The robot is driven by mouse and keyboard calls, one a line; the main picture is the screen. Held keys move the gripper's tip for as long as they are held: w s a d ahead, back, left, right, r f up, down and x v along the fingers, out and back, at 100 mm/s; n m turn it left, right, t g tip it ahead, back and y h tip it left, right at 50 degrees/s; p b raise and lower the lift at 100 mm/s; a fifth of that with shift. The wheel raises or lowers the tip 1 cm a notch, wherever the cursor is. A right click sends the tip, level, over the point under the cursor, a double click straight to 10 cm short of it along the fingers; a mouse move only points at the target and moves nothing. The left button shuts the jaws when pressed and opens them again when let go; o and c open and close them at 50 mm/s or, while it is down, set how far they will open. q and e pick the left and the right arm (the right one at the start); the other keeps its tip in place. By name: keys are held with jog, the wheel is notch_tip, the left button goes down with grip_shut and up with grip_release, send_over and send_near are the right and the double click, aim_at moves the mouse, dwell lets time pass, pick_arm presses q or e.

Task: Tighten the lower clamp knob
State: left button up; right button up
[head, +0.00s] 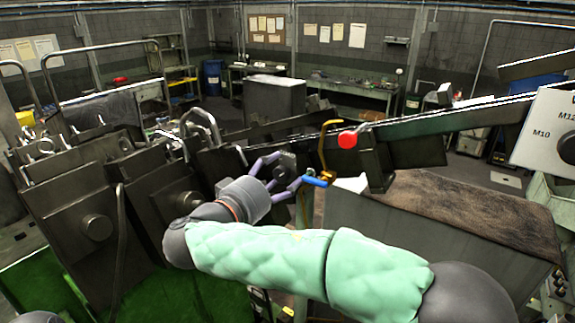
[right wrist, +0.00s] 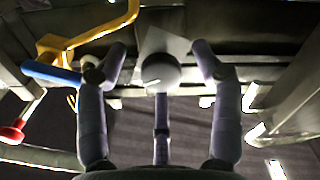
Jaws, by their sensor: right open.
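In the head view my right gripper (head: 288,170) reaches the machine's middle, and the knob there is small, dark and partly hidden by the fingers. My left gripper is not in view.
A blue-handled valve (head: 314,181) on a yellow pipe (head: 324,145) is close beside the right gripper. A red knob (head: 347,139) is to its right. A sloping rail (head: 440,120) runs above a brown-topped bin (head: 470,205). Dark machine plates (head: 80,210) fill the left.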

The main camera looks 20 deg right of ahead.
jog(key=m+b, duration=0.1)
jog(key=m, duration=0.1)
jog(key=m+b, duration=0.1)
jog(key=b, duration=0.1)
jog(key=m+b, duration=0.2)
jog(key=shift+s+a+f+m, duration=0.1)
jog(key=shift+a+f+m, duration=0.1)
jog(key=shift+f+m, duration=0.15)
jog(key=m+b, duration=0.3)
jog(key=b, duration=0.4)
jog(key=shift+m, duration=0.35)
jog(key=shift+r+m+b, duration=0.25)
jog(key=shift+m+b, duration=0.45)
jog(key=shift+b, duration=0.35)
